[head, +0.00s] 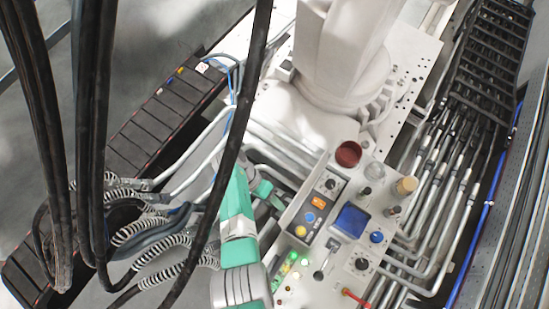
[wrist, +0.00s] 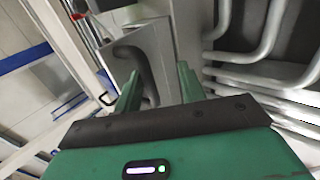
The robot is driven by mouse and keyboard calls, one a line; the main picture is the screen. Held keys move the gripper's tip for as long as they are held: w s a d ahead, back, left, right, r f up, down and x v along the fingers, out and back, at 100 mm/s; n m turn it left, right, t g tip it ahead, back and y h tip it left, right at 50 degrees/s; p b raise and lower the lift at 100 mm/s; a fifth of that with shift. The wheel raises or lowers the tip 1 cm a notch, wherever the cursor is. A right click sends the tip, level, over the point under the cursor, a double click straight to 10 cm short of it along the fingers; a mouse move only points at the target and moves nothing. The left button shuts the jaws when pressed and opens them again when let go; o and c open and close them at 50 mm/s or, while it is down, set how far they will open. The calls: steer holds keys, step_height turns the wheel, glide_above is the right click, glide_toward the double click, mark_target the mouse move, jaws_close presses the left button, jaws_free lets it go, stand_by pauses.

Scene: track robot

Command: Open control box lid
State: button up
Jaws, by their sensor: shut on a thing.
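The control box (head: 318,208) is a grey open-topped case on the machine top in the head view, right of my gripper (head: 266,190). Its panel with orange, blue and yellow buttons shows uncovered. In the wrist view, a dark curved handle (wrist: 137,66) stands on a grey metal face (wrist: 155,42). I cannot tell for sure whether this face is the lid. My gripper (wrist: 158,85) has its two green fingers on either side of the handle's lower end and is shut on it. The contact itself is partly hidden behind the fingers and palm.
A panel with a blue screen (head: 351,220), knobs and a red-handled lever (head: 355,297) lies right of the box. Silver pipes (head: 430,210) run beyond it. Black cables (head: 90,140) hang at the left. Bent pipes (wrist: 265,80) lie right of my fingers.

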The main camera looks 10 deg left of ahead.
steer(key=shift+r, duration=0.2)
stand_by(0.6)
steer(key=v, duration=0.7)
steer(key=shift+a+r, duration=0.2)
steer(key=shift+r, duration=0.1)
steer(key=shift+w, duration=0.1)
